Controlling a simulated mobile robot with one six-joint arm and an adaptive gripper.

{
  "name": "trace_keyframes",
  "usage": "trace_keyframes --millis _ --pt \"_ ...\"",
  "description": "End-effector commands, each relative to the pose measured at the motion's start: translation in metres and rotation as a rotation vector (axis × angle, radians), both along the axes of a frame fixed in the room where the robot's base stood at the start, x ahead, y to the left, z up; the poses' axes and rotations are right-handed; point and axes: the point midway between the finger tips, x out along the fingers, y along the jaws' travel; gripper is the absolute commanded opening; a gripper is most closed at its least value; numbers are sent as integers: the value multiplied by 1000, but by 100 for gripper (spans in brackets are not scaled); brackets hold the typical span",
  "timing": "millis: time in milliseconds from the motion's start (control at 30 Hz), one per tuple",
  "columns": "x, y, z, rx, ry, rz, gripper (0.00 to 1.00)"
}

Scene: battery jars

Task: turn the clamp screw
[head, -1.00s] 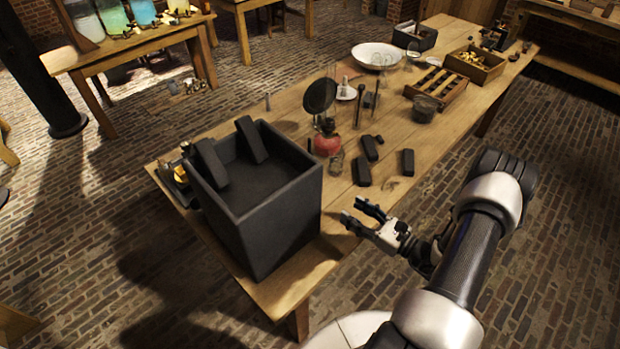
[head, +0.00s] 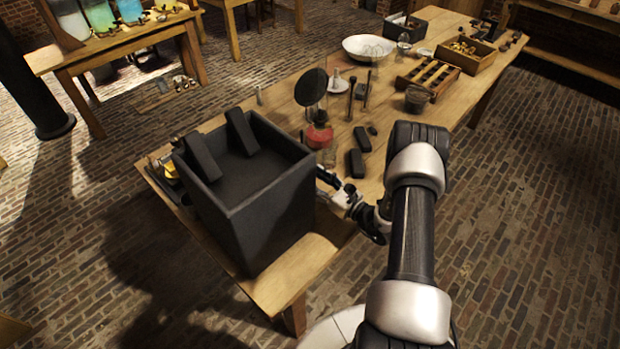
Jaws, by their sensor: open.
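I cannot make out the clamp screw for certain; it may be too small or hidden. A big open-topped black box (head: 262,212) stands on the near end of the wooden table (head: 290,280), with two black blocks (head: 241,132) in its top. Small brass and yellow parts (head: 168,168) show at its far left side, partly hidden by it. My gripper (head: 325,182) is open and empty, close to the right side of the box over the table. One finger shows; the other is hard to see, and I cannot tell whether it touches the box.
A red-based stand with a dark round disc (head: 311,88) is just beyond my gripper. Dark blocks (head: 357,163) lie to its right. A slotted wooden tray (head: 428,78), a dark pot (head: 417,98) and a white bowl (head: 368,48) stand farther back. The table's near right corner is bare.

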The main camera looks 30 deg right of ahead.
Motion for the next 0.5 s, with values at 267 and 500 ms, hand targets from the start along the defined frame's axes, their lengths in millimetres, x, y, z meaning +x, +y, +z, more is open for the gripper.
trace_keyframes --millis 267,500 --pt "21 7 0 0 0 -1 48" --pt "22 7 0 1 0 -1 48"
